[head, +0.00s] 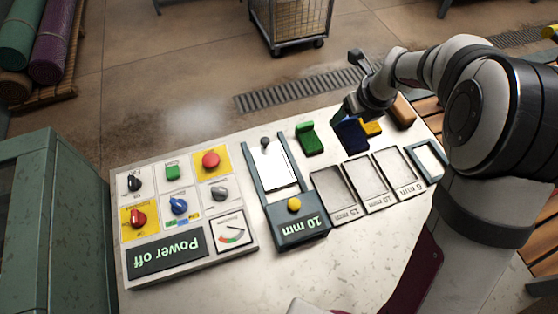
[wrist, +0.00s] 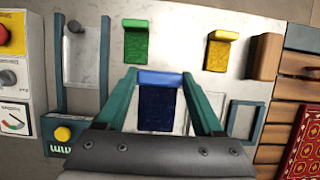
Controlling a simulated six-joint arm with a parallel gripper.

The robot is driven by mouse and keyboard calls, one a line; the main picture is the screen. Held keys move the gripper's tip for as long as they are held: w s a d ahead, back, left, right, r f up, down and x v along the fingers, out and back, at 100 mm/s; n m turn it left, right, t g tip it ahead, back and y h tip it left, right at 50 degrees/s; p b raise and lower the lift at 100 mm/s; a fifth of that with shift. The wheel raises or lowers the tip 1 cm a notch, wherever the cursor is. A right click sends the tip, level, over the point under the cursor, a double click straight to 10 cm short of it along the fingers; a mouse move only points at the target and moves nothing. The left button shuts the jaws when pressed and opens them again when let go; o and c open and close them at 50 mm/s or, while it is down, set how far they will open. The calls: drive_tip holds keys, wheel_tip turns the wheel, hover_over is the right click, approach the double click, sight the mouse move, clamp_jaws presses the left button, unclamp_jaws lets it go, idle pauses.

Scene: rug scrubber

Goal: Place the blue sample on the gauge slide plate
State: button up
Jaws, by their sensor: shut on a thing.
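The blue sample (head: 350,136) is a dark blue carpet piece with a brighter blue lip. In the wrist view the blue sample (wrist: 160,108) sits between the two teal fingers of my gripper (wrist: 160,78). My gripper (head: 352,120) is shut on it, at the back of the worktop, right of the green sample (head: 310,143). The gauge (head: 308,229) reads 10 mm and has a yellow button. Its white slide plate (head: 276,168) lies bare between two dark rails, left of my gripper; the slide plate (wrist: 82,62) shows at left in the wrist view.
A yellow sample (wrist: 222,50) and a brown block (wrist: 265,56) stand to the right. Labelled shallow trays (head: 378,182) lie in front of the samples. A control panel (head: 180,215) with knobs and a "Power off" display is left of the gauge.

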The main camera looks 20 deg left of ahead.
drive_tip(key=s+a, duration=0.5)
drive_tip(key=s, duration=0.2)
approach(267, 153)
drive_tip(key=shift+w+a, duration=0.55)
drive_tip(key=shift+w, duration=0.1)
drive_tip(key=shift+f, duration=2)
drive_tip(key=shift+f, duration=0.15)
drive_tip(key=o, duration=1.4)
drive_tip(key=shift+c, duration=0.2)
